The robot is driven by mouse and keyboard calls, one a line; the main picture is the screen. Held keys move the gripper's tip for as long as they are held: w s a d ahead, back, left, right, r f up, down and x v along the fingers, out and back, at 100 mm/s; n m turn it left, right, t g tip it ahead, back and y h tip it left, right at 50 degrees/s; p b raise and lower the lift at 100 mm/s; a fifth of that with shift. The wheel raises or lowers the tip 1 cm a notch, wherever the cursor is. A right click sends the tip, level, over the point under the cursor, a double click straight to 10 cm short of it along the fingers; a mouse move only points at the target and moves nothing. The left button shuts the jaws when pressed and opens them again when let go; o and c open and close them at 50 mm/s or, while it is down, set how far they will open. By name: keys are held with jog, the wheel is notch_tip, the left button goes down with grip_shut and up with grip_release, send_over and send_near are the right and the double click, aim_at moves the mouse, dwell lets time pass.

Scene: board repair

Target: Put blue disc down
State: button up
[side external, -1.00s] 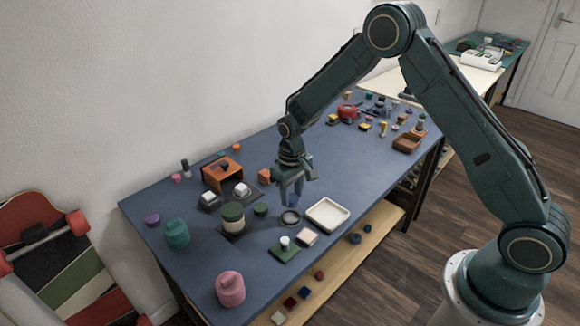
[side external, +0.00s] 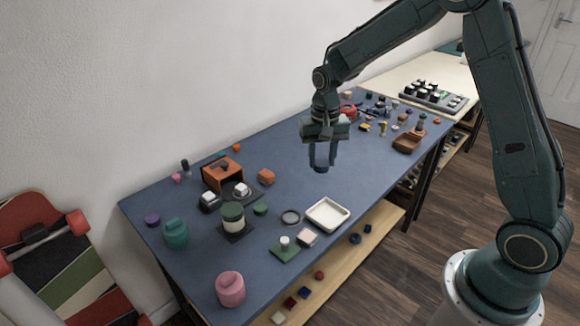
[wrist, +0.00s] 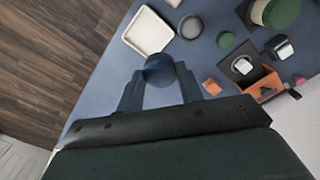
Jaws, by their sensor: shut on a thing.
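The blue disc (wrist: 159,70) is dark blue and round, held between my fingertips in the wrist view. In the side view the blue disc (side external: 321,168) shows as a small dark shape at the fingertips. My gripper (side external: 322,163) points down above the blue tabletop (side external: 350,190), shut on the disc. The gripper (wrist: 160,80) also shows from behind in the wrist view. I cannot tell exactly how high the disc hangs above the table.
An orange open box (side external: 221,174) and a green-lidded jar (side external: 232,217) stand left. A brown tray (side external: 408,142) and small parts lie right. The tabletop around the gripper is mostly clear.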

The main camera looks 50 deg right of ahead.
jog(key=r+m, duration=0.1)
jog(key=s+d+r, duration=0.1)
jog(key=s+r+m, duration=0.1)
jog(key=shift+s+d+r+m, duration=0.2)
jog(key=shift+d+m, duration=0.1)
jog(key=shift+d, duration=0.05)
jog(key=shift+f, duration=0.1)
send_over(327, 216)
notch_tip(327, 216, down, 16)
jog(key=shift+s+f, duration=0.1)
dwell(0.3)
jog(key=shift+f, duration=1.8)
jog(key=shift+f, duration=0.2)
jog(key=o, duration=0.9)
